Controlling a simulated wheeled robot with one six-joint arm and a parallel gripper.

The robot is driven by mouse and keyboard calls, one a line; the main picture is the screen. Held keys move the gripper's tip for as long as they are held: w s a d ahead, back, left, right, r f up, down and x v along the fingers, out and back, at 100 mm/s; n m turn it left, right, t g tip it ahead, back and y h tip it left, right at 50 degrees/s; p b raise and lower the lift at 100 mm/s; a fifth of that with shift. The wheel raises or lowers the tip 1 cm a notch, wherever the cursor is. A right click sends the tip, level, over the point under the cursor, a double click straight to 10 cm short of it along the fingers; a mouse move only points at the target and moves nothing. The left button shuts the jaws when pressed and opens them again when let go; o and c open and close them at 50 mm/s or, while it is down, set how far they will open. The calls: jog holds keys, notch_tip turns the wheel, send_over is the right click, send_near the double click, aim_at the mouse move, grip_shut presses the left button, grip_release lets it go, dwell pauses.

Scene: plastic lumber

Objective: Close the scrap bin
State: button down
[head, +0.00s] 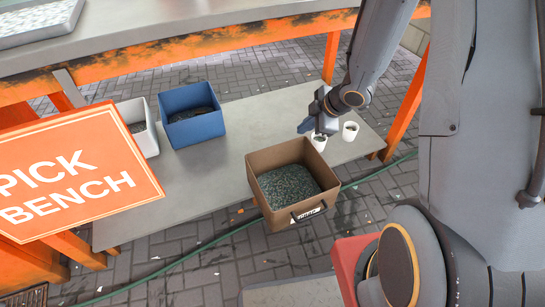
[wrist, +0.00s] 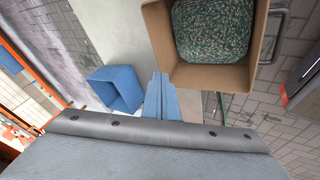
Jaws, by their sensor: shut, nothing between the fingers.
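The scrap bin seems to be the brown open-topped box (head: 262,207), filled with dark green-grey scrap. It sits at the lower shelf's front edge and juts out past it, with a dark handle (head: 309,212) on its front. In the wrist view the bin (wrist: 185,72) is at the top right, with a grey handle (wrist: 281,35) on its far right side. My gripper (head: 306,126) is behind the bin and to its right, above the shelf, apart from the bin. In the wrist view its blue fingers (wrist: 162,88) are together and empty, beside the bin's left wall.
The lower shelf (head: 225,140) also holds a blue bin (head: 190,130), a white bin (head: 148,140) and two white cups, one (head: 350,131) right of my gripper. An orange sign (head: 75,170) covers the left. The bench top (head: 150,25) hangs above. A green hose crosses the paving.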

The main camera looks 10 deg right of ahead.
notch_tip(320, 180, down, 9)
jog(key=a+n+y+b, duration=0.2)
jog(key=n+b, duration=0.1)
jog(key=b, duration=0.8)
send_near(266, 152)
jog(key=shift+g, duration=0.4)
jog(key=shift+x, duration=2.35)
jog(key=shift+w+r, duration=0.1)
jog(key=shift+w, duration=0.15)
